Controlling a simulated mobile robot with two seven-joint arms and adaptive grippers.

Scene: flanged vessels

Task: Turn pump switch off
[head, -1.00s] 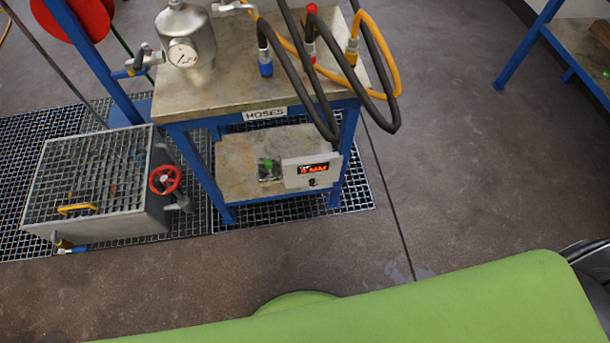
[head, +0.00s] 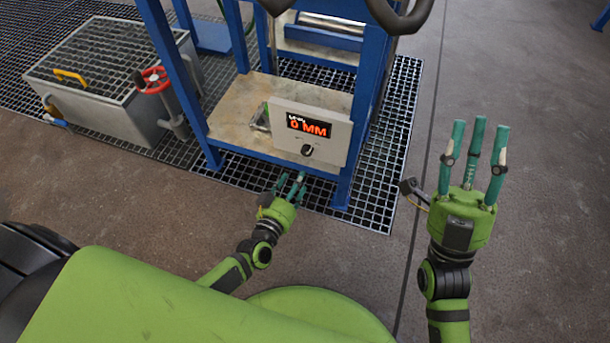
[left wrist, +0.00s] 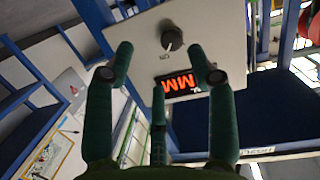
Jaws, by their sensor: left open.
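The pump switch is a small black knob (head: 307,150) on the front of a white control panel (head: 338,140). The panel's display (head: 308,126) reads "0 MM" in orange. The knob (left wrist: 172,38) also shows in the left wrist view, beyond my fingertips, above the display in that picture. My left gripper (head: 290,183) is open and empty, just in front of and below the panel, apart from the knob. Its spread fingers (left wrist: 160,75) frame the panel in the left wrist view. My right gripper (head: 475,155) is open and empty over the floor at right.
The panel is at the front of a shelf (head: 235,122) on a blue-legged table (head: 193,80). A grey tank (head: 95,112) with a grated top and a red handwheel valve (head: 151,80) stand to the left. The floor at right (head: 540,220) is clear.

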